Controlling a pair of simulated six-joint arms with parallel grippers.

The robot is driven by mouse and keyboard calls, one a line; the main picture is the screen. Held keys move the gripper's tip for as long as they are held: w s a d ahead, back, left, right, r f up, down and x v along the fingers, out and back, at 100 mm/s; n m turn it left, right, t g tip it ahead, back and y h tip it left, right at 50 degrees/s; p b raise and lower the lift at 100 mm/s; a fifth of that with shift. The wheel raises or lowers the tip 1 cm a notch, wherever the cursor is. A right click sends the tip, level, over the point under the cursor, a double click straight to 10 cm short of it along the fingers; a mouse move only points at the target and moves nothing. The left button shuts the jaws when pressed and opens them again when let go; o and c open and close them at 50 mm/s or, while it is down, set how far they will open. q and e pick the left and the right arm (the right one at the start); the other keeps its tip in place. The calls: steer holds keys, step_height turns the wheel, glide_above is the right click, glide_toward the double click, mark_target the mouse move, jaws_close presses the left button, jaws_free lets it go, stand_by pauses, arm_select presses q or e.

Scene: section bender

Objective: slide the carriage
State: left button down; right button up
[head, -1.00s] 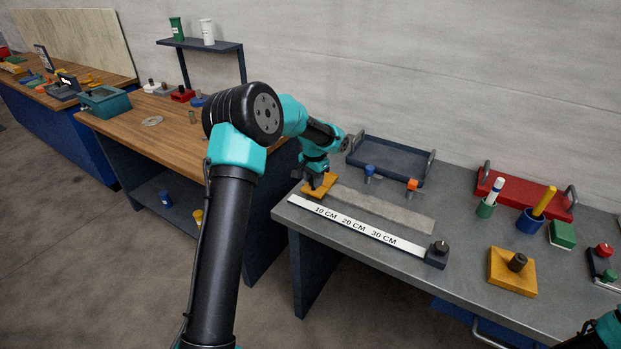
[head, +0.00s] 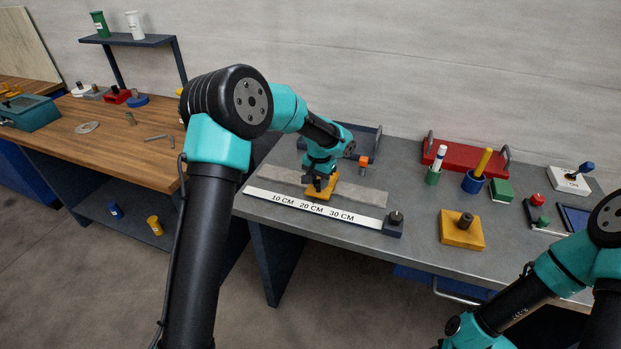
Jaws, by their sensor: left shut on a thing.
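The yellow carriage (head: 325,193) sits on the grey rail (head: 367,194) on the grey bench, near the middle of the rail. My left gripper (head: 321,184) comes down from above and is shut on the carriage; the fingertips are partly hidden. In front of the rail lies a white scale (head: 262,192) marked 10 CM, 20 CM and 30 CM. The carriage stands behind about the 20 CM label. A dark block with a black knob (head: 395,223) is at the scale's right end. My right arm shows at the lower right; its gripper is out of view.
A dark tray (head: 366,140) and an orange-topped piece (head: 363,162) stand behind the rail, partly hidden by my left arm. A yellow block with a dark knob (head: 461,232) is to the right. A red tray (head: 463,156) and cups stand further back. The rail's right part is clear.

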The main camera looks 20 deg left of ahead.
arm_select(q)
steer(key=c, duration=0.7)
jaws_free()
steer(key=shift+c, duration=0.2)
steer(key=shift+r, duration=0.15)
step_height(320, 180, up, 17)
steer(key=shift+a, duration=0.15)
